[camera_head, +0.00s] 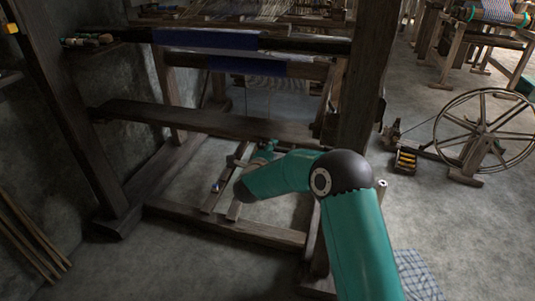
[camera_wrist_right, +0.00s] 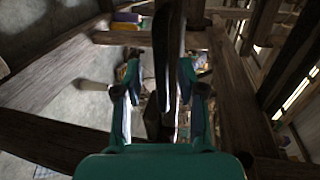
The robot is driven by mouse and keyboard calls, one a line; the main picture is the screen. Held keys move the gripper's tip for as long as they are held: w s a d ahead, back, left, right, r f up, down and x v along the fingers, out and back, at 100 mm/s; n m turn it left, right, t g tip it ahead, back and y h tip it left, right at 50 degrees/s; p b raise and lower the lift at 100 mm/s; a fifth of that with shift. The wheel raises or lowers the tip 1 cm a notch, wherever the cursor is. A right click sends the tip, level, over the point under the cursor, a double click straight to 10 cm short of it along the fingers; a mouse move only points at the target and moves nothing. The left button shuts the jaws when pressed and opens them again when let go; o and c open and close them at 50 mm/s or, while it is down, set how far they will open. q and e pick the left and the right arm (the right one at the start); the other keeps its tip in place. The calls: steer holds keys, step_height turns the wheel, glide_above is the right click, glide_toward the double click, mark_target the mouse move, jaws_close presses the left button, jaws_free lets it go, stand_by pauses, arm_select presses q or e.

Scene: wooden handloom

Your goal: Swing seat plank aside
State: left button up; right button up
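The seat plank (camera_head: 205,121) is a long dark wooden board across the loom frame in the head view. Its left end is by the left upright and its right end is near the thick right post. My right gripper (camera_head: 262,151) is at the plank's near edge, right of its middle, partly hidden by my teal arm. In the right wrist view the fingers of the right gripper (camera_wrist_right: 161,98) are apart, with a dark upright board edge, seemingly the plank (camera_wrist_right: 169,45), between them. A gap shows on the left side of it. My left gripper is not in view.
The thick right loom post (camera_head: 357,75) stands close to my right arm. Treadles (camera_head: 229,178) and a lower crossbar (camera_head: 225,226) lie below the plank. A cloth beam (camera_head: 208,40) runs above it. A spinning wheel (camera_head: 483,125) and a checked cloth (camera_head: 416,275) are at right.

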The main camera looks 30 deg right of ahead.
steer(key=shift+w+d+f, duration=0.15)
steer(key=shift+w+d, duration=0.25)
steer(key=shift+d, duration=0.05)
jaws_close()
